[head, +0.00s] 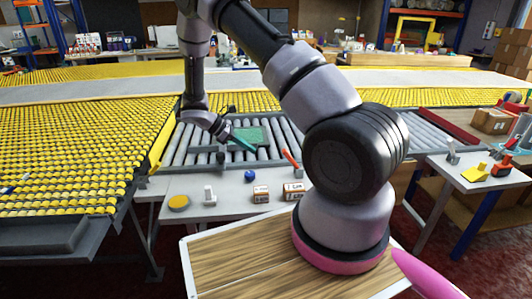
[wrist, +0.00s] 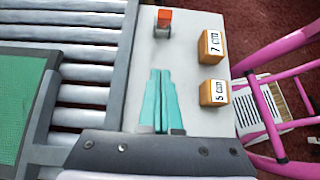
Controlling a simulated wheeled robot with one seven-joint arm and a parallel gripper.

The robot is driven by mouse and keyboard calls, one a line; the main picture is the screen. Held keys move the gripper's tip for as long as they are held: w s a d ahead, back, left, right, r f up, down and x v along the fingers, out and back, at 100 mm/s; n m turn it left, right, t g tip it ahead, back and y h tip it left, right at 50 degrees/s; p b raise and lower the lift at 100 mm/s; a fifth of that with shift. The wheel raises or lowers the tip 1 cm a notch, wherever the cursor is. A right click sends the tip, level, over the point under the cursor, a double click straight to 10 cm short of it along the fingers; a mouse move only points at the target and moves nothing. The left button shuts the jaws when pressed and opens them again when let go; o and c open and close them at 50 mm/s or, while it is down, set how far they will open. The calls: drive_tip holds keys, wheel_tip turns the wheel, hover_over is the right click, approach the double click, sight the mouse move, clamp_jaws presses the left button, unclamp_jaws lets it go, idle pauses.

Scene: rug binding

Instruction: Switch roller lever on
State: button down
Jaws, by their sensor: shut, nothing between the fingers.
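A lever with an orange handle (head: 290,157) stands on the grey table at the edge of the roller bed, its handle tilted to the left in the head view. The orange handle (wrist: 164,18) also shows at the top of the wrist view, on a small grey base. My gripper (head: 251,147) has teal fingers, held over the roller bed to the left of the lever. In the wrist view my gripper (wrist: 160,73) is shut and empty, its tips pointing toward the lever with a clear gap between.
A green mat (head: 256,135) lies on the rollers (head: 195,142). On the table are a 5 cm block (head: 261,194), a 7 cm block (head: 293,191), a blue ball (head: 250,176), a yellow disc (head: 179,202) and a pale upright piece (head: 209,196). Yellow roller belts (head: 60,135) spread left.

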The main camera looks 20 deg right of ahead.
sight(291, 160)
drive_tip(key=x, duration=1)
drive_tip(key=shift+d+r, duration=0.1)
drive_tip(key=shift+r, duration=0.1)
drive_tip(key=shift+s+d+r, duration=0.25)
drive_tip(key=shift+d+r, duration=0.6)
drive_tip(key=shift+s+d+r, duration=0.1)
drive_tip(key=shift+d+r, duration=0.25)
drive_tip(key=shift+d, duration=0.15)
drive_tip(key=shift+d+r+y, duration=0.25)
drive_tip(key=shift+r+y, duration=0.05)
drive_tip(key=shift+y, duration=0.1)
